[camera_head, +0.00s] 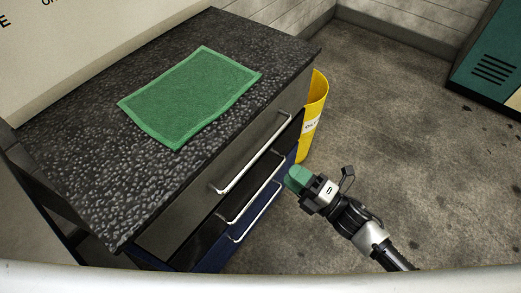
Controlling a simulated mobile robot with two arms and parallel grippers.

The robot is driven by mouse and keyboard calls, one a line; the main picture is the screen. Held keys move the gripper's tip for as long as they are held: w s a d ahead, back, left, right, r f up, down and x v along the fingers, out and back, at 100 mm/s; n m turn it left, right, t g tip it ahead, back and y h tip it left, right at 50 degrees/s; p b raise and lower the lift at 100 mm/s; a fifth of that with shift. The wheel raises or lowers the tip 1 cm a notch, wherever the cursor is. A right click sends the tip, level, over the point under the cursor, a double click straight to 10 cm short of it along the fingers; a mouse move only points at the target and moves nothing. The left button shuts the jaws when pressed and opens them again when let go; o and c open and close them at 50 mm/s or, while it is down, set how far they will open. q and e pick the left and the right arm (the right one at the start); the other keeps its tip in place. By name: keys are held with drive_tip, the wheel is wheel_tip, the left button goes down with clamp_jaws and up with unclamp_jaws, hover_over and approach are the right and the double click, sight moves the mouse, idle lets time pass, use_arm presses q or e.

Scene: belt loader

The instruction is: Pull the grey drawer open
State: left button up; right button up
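The grey drawer (203,203) is the top one in a dark cabinet below a speckled black worktop. It looks shut. Its long silver bar handle (252,157) runs along its front. My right gripper (300,180) is to the right of the drawer fronts, apart from the grey drawer's handle. A green block-like piece shows at its tip; I cannot tell whether this is held or part of the gripper. The finger opening is not clear. My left gripper is not in view.
A black drawer (204,240) and a blue drawer (226,252) with bar handles are below. A green mat (190,95) lies on the worktop (75,165). A yellow bin (316,100) stands beside the cabinet. A teal locker (490,60) is at upper right. Floor between is clear.

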sight(260, 150)
drive_tip(key=p+x, duration=0.1)
drive_tip(key=x, duration=0.9)
drive_tip(key=shift+a+r+p, duration=0.15)
drive_tip(key=shift+r+p, duration=0.05)
drive_tip(key=shift+p, duration=0.2)
drive_tip(key=shift+w, duration=0.1)
clamp_jaws()
